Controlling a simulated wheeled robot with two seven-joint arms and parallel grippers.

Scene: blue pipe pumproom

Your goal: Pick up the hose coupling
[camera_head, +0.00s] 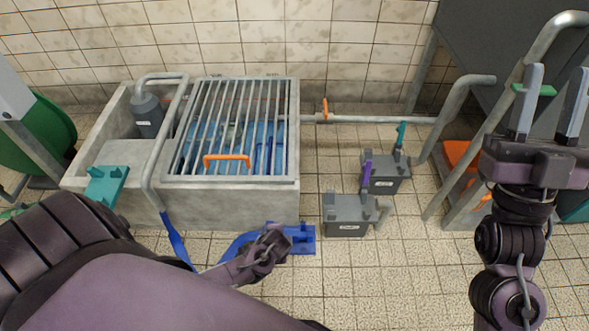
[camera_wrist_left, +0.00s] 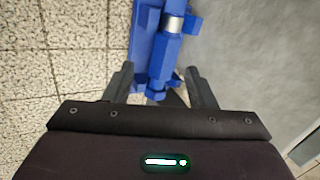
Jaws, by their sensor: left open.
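The blue piece with a silver collar (camera_wrist_left: 172,25), which I take to be the hose coupling, shows at the top middle of the left wrist view. Blue parts also show on the floor in front of the tank in the head view (camera_head: 302,240). My left gripper (camera_wrist_left: 158,72) is open, its fingers on either side of the lower blue part; contact cannot be told. In the head view my left gripper (camera_head: 268,250) is low beside the blue parts, partly covering them. My right gripper (camera_head: 551,105) is raised at the right, fingers apart and pointing up, with nothing visibly held.
A concrete tank (camera_head: 230,205) with a metal grate and orange handle (camera_head: 227,159) stands behind. Two grey boxes (camera_head: 347,222) (camera_head: 385,182) stand on the floor right of it. A wall pipe has an orange valve (camera_head: 325,109). Bare floor lies at the front middle.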

